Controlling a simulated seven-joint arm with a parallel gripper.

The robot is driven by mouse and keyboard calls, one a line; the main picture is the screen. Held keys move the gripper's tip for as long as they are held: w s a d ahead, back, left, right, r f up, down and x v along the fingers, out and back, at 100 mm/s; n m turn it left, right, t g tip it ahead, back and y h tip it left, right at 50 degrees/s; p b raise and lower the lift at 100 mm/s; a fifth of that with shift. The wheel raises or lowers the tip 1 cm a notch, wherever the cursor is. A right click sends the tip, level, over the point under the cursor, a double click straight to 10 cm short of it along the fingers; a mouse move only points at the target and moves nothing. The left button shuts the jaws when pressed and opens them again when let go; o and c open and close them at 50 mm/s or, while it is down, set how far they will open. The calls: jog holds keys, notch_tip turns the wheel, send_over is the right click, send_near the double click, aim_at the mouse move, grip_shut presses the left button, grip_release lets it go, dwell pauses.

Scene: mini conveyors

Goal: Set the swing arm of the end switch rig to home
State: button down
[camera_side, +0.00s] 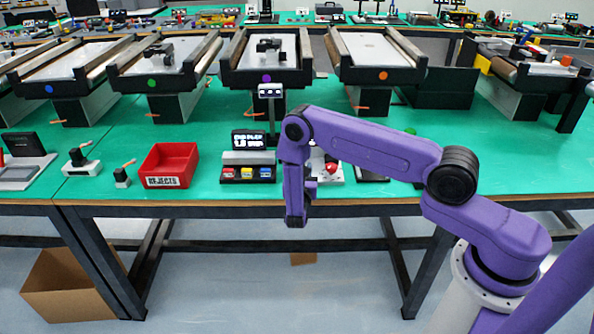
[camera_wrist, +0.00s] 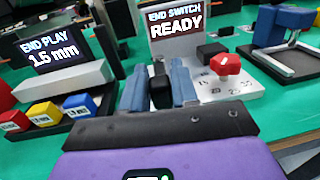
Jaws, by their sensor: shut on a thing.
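The end switch rig (camera_wrist: 250,88) has a white base with a red knob (camera_wrist: 226,64), printed numbers and a dark block. Its display (camera_wrist: 176,26) reads "END SWITCH READY". My gripper (camera_wrist: 159,78) is at the left side of the rig, with its two blue-grey fingers closed on a black upright piece (camera_wrist: 160,92). The piece looks like the swing arm's handle, but its joint to the rig is hidden. In the side view, the rig (camera_side: 334,178) is partly behind my arm, and my gripper (camera_side: 312,184) is mostly hidden at the table's front edge.
Left of the rig stands an "END PLAY 1.5 mm" display (camera_wrist: 52,50) with red, yellow and blue blocks (camera_wrist: 43,114). A blue clamp-like device (camera_wrist: 284,28) stands on a dark tray at the right. A red rejects bin (camera_side: 170,163) sits farther left.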

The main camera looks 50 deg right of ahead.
jog(key=shift+s+d, duration=0.2)
jog(key=shift+d, duration=0.1)
jog(key=c, duration=1)
grip_release()
jog(key=shift+o, duration=0.2)
jog(key=shift+a, duration=0.1)
jog(key=shift+s+a, duration=0.25)
jog(key=shift+a, duration=0.25)
jog(key=v, duration=1.6)
jog(key=shift+a+r, duration=0.1)
